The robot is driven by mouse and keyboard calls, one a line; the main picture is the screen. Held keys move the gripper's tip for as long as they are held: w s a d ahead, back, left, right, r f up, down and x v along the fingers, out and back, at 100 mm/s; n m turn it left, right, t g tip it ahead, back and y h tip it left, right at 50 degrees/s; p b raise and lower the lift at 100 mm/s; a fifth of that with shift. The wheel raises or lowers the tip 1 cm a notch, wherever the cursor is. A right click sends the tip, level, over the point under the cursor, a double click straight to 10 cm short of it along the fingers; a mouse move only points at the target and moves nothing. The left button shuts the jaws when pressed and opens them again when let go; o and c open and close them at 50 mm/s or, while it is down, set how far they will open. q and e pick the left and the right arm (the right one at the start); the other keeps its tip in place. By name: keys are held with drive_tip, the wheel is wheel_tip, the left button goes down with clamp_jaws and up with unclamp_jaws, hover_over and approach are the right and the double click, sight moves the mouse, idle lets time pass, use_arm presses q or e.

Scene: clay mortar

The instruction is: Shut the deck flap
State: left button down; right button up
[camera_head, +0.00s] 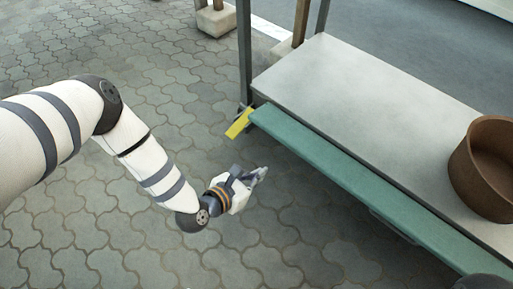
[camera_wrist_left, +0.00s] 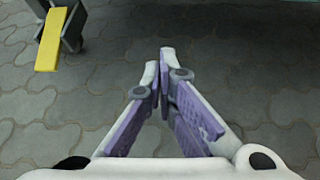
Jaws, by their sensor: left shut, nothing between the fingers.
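A long green panel (camera_head: 345,178), which looks like the deck flap, runs along the near edge of the grey deck (camera_head: 350,95). It looks roughly level with the deck; its exact angle is hard to tell. A yellow tab (camera_head: 239,122) sticks out by the post at the panel's far left end; it also shows at the upper left of the left wrist view (camera_wrist_left: 49,40). My left gripper (camera_head: 262,172) is shut and empty, over the paving, left of the green panel and nearer than the yellow tab. Its fingertips (camera_wrist_left: 166,58) meet in the left wrist view. My right gripper is not seen.
A brown clay pot (camera_head: 486,168) stands on the deck at the right. A dark upright post (camera_head: 244,50) rises at the deck's far left corner. A concrete-footed post (camera_head: 216,20) stands behind. The paving (camera_head: 90,200) around my left arm is clear.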

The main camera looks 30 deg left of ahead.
use_arm(q)
drive_tip(key=b+x, duration=0.4)
drive_tip(key=x, duration=0.6)
drive_tip(key=r, duration=0.4)
drive_tip(key=shift+w+d+r, duration=0.15)
drive_tip(key=shift+w+d, duration=0.1)
drive_tip(key=shift+w, duration=0.05)
drive_tip(key=shift+p, duration=0.35)
drive_tip(key=shift+r+g+p, duration=0.4)
drive_tip(key=shift+r+p, duration=0.05)
drive_tip(key=shift+p, duration=0.15)
drive_tip(key=shift+r, duration=0.1)
